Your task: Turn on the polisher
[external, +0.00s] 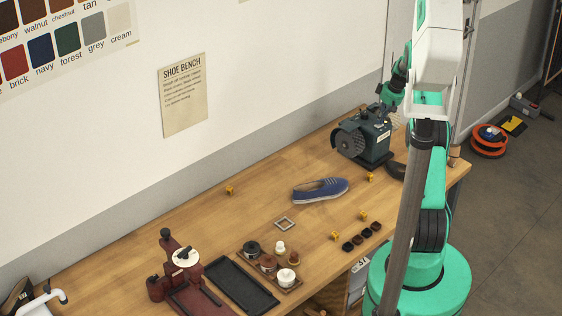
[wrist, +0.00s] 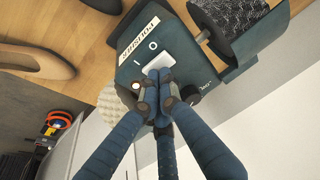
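The polisher (external: 360,137) is a dark green machine with a brush wheel on its left, at the far right end of the bench. In the wrist view its green housing (wrist: 130,72) carries a POLISHER label and I and O marks beside a pale switch plate (wrist: 178,58). My gripper (wrist: 158,76) is shut, its fingertips together over the edge of that plate. I cannot tell whether they touch it. The fingers hide part of the plate. In the external view my gripper (external: 386,97) is just above the polisher's top.
In the wrist view the dark brush wheel (wrist: 232,18) is upper right and a pale buffing wheel (wrist: 112,103) is left of the fingers. A blue shoe (external: 320,190) lies on the bench (external: 190,225) left of the polisher. Small tins, a black tray (external: 241,285) and yellow pieces lie further along.

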